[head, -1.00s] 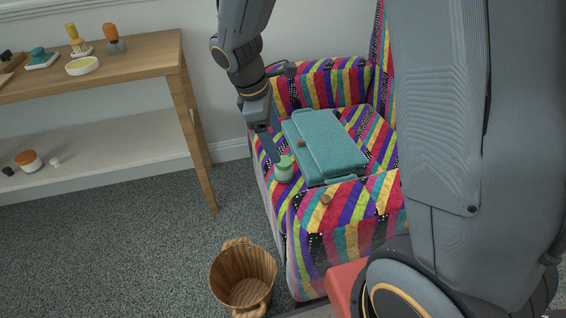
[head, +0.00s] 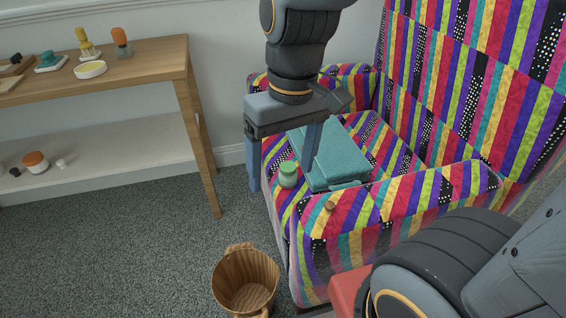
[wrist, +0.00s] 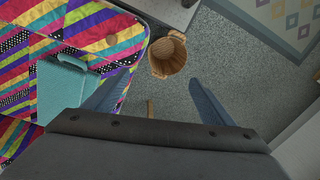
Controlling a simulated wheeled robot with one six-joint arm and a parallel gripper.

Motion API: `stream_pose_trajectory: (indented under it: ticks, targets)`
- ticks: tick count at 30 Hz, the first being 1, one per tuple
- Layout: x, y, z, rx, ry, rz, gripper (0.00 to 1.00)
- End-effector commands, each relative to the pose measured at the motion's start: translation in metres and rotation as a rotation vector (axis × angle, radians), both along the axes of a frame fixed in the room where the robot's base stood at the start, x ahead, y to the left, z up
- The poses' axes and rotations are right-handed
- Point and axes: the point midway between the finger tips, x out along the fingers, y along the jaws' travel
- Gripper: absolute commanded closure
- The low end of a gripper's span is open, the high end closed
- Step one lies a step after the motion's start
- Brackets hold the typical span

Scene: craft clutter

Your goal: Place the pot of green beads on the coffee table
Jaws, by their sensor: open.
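The pot of green beads (head: 288,176), a small pale green jar with a green lid, stands upright on the striped armchair seat beside a teal bag. My gripper (head: 281,168) is open and empty, fingers pointing down. In the head view its fingers appear either side of the pot, but nearer the camera. The wrist view shows the open gripper (wrist: 157,98) with carpet between its fingers; the pot does not show there. A wooden table (head: 150,62) with a lower shelf stands at left; I cannot tell whether it is the coffee table.
The teal bag (head: 338,155) lies on the armchair (head: 440,190). A small brown round thing (head: 329,206) sits on the near armrest. A wicker basket (head: 246,280) stands on the carpet. The wooden table holds brushes and a yellow dish (head: 90,70). Carpet at lower left is clear.

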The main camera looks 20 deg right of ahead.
Motion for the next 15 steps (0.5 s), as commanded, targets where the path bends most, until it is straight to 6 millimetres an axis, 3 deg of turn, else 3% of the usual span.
stream_pose_trajectory:
  ticks: [8,15]
  targets:
    - [0.074,0.000,-0.025,0.095,-0.003,0.258,0.23]
    - [0.141,-0.014,-0.063,0.174,-0.059,0.485,0.23]
